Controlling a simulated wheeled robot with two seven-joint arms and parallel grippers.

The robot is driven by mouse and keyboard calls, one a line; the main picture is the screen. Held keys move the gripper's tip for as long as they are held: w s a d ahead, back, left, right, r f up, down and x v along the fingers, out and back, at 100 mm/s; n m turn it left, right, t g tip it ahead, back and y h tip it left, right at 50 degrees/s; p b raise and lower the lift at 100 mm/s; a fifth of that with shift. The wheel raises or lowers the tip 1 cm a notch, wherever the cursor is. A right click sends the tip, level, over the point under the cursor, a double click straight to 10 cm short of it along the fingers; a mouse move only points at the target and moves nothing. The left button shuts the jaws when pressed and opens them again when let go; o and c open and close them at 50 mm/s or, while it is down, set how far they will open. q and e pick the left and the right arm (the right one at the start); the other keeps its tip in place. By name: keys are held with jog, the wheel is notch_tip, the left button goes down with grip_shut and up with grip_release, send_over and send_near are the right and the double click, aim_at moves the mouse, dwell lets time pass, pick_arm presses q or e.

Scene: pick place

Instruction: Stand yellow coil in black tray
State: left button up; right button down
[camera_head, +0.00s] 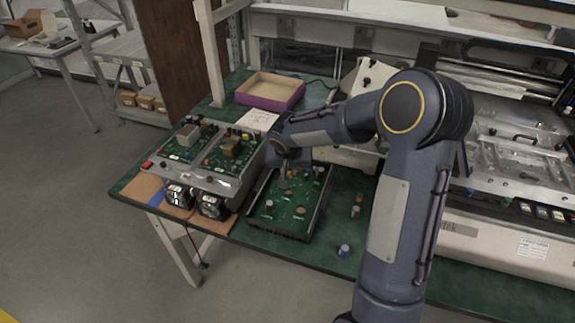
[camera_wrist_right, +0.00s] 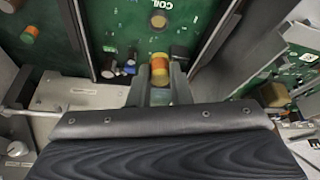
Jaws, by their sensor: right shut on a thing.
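The black tray (camera_head: 278,232) lies on the green table, with a green circuit board inside that carries several small components. My right gripper (camera_head: 284,183) reaches down over the tray's board in the head view. In the right wrist view my right gripper (camera_wrist_right: 160,88) is shut on the yellow coil (camera_wrist_right: 160,68), which has an orange band. The board (camera_wrist_right: 125,25) with a printed "COIL" label shows just beyond it. I cannot tell whether the coil touches the board. The coil is too small to make out at the gripper in the head view. My left gripper is not in view.
A grey unit with boards and fans (camera_head: 205,165) stands left of the tray. Loose small cylinders (camera_head: 344,250) stand on the table to the right. A purple-sided box (camera_head: 270,92) is at the back. A large machine (camera_head: 500,220) fills the right side.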

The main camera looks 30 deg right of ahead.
notch_tip(320, 180, down, 4)
jog(key=shift+b, duration=1.1)
jog(key=shift+w+f+b, duration=0.1)
jog(key=shift+f+b, duration=0.45)
jog(key=shift+b, duration=0.1)
jog(key=shift+f, duration=0.2)
jog(key=shift+b, duration=0.55)
jog(key=shift+f+b, duration=0.25)
jog(key=shift+b, duration=0.4)
jog(key=shift+b, duration=0.3)
jog(key=shift+f+b, duration=0.4)
jog(key=shift+b, duration=0.2)
dwell(0.3)
